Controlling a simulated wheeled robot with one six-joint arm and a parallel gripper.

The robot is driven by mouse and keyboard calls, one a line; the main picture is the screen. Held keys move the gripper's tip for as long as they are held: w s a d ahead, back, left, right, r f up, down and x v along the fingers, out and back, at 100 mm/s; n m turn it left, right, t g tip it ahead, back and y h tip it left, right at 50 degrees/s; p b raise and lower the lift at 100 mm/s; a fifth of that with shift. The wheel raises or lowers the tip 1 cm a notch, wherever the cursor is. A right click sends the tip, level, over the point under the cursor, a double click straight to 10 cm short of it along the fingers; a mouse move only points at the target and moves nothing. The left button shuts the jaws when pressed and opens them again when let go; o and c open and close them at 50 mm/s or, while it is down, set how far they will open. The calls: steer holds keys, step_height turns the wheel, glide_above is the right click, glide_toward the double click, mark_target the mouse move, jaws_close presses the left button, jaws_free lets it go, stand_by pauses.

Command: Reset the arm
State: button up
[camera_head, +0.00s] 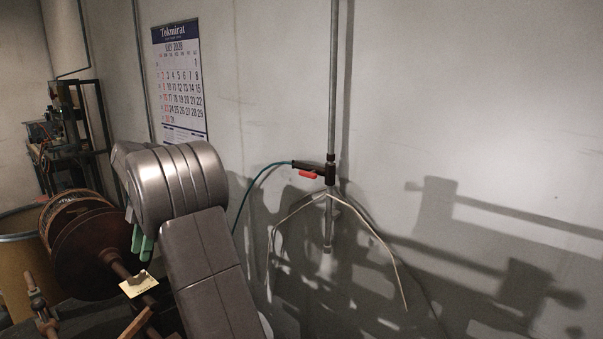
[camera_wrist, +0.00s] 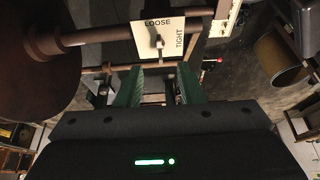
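My gripper (camera_wrist: 158,78) shows two green fingers, standing apart with a gap between them, in the wrist view. I see nothing clearly held in the gap. Its green fingers (camera_head: 142,243) also show in the head view, partly hidden behind my grey arm. Just beyond the fingertips is a white plate (camera_wrist: 176,29) marked LOOSE and TIGHT, with a small lever (camera_wrist: 159,44) on it. The plate (camera_head: 138,284) sits on the shaft beside a dark brown reel (camera_head: 88,255). The reel fills the upper left of the wrist view (camera_wrist: 60,85).
A yellow drum (camera_head: 15,275) stands at the left. A dark rack (camera_head: 80,130) with equipment is behind it. A calendar (camera_head: 180,80) hangs on the wall. A vertical pipe (camera_head: 333,80) carries a red-handled fitting (camera_head: 308,174) and a green hose. The right side shows bare wall with shadows.

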mark_target(136, 275)
steer(key=x, duration=0.5)
steer(key=shift+s+f+p, duration=0.15)
steer(key=shift+f+p, duration=0.05)
steer(key=shift+p, duration=0.1)
steer(key=shift+s+a+f, duration=0.1)
steer(key=shift+f, duration=0.3)
steer(key=shift+m, duration=0.6)
steer(key=shift+r+m+t+y, duration=0.1)
steer(key=shift+m+t+y, duration=0.35)
steer(key=shift+m, duration=0.45)
steer(key=m+t, duration=0.1)
steer(key=m, duration=0.2)
steer(key=shift+s+y, duration=0.15)
steer(key=shift+y, duration=0.2)
steer(key=shift+m+t+p, duration=0.75)
steer(key=shift+m+t, duration=0.3)
steer(key=shift+m, duration=1.65)
steer(key=shift+s, duration=0.1)
